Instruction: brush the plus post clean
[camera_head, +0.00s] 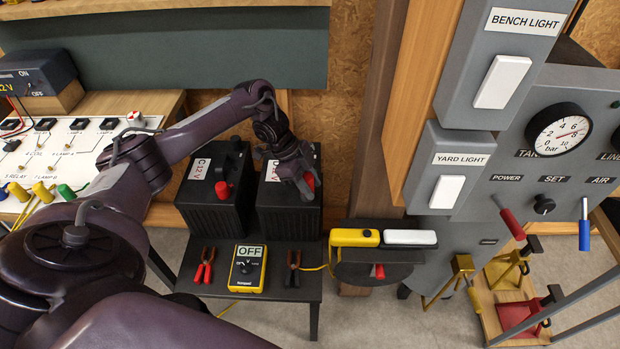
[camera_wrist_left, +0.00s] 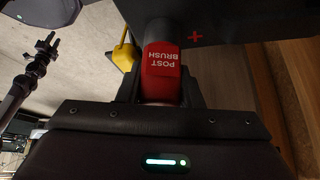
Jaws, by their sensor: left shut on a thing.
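My left gripper (camera_head: 303,182) is shut on the red post brush (camera_head: 310,181) at the front of the right-hand black battery (camera_head: 290,214). In the left wrist view the brush (camera_wrist_left: 161,68) reads "POST BRUSH" and sits between the jaws (camera_wrist_left: 160,92). A red plus mark (camera_wrist_left: 195,38) shows on the battery beside the brush. The brush's far end meets a grey round part near that mark; the plus post itself is hidden, so I cannot tell whether they touch. My right gripper is not in view.
Battery C (camera_head: 214,207) with a red post cap (camera_head: 222,190) stands to the left. On the black stand's front lie red clamps (camera_head: 205,266), a yellow tester marked OFF (camera_head: 247,268) and black clamps (camera_head: 293,268). A yellow-and-white-topped holder (camera_head: 354,238) is to the right.

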